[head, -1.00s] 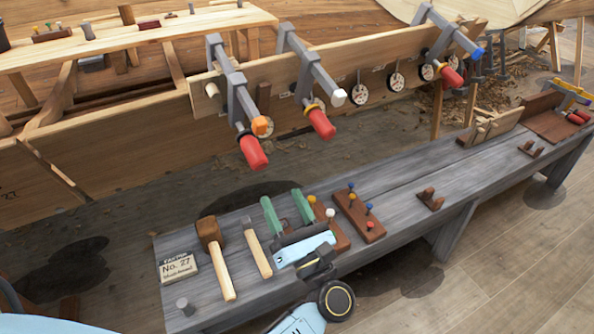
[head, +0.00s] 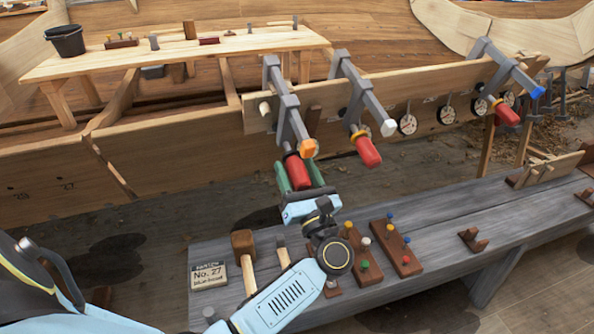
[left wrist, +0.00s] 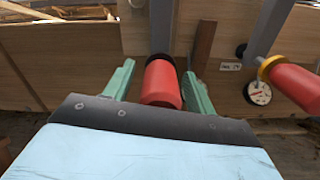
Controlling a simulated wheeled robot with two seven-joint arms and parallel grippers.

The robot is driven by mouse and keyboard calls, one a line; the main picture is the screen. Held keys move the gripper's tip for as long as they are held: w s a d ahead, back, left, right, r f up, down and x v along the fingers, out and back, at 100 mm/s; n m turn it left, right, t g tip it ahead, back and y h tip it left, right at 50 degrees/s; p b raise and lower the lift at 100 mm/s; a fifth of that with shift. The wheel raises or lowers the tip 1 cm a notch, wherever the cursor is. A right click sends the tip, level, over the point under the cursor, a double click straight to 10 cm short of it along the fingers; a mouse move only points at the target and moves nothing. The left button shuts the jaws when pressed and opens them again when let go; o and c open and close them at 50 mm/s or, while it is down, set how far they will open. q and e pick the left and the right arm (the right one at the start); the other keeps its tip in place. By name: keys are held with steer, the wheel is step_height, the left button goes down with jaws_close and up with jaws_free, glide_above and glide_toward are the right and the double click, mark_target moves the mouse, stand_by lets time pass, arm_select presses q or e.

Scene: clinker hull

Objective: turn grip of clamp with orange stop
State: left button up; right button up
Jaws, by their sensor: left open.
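The clamp with the orange stop (head: 309,148) is the leftmost of the grey clamps on the long plank, and its red grip (head: 298,172) hangs below the bar. My left gripper (head: 299,176) has its green fingers on either side of this grip, open. In the left wrist view the red grip (left wrist: 161,84) stands between the two green fingers (left wrist: 160,90), with a visible gap on the right and a smaller one on the left. The orange stop is not visible in the left wrist view. My right gripper is not in view.
A clamp with a white stop (head: 388,128) hangs close on the right, its red grip (left wrist: 296,86) near the right finger. A clamp with a blue stop (head: 537,92) is further right. The grey bench (head: 450,215) below holds a mallet (head: 243,245) and peg blocks.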

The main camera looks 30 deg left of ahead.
arm_select(q)
steer(key=c, duration=1)
steer(key=shift+m, duration=0.4)
steer(key=m+p, duration=0.3)
steer(key=m, duration=0.2)
steer(key=shift+m, duration=0.3)
steer(key=m+p, duration=0.3)
steer(key=m, duration=0.3)
steer(key=shift+m, duration=0.4)
steer(key=shift+f+m+p, duration=0.2)
steer(key=shift+m+p, duration=0.3)
steer(key=shift+m, duration=0.5)
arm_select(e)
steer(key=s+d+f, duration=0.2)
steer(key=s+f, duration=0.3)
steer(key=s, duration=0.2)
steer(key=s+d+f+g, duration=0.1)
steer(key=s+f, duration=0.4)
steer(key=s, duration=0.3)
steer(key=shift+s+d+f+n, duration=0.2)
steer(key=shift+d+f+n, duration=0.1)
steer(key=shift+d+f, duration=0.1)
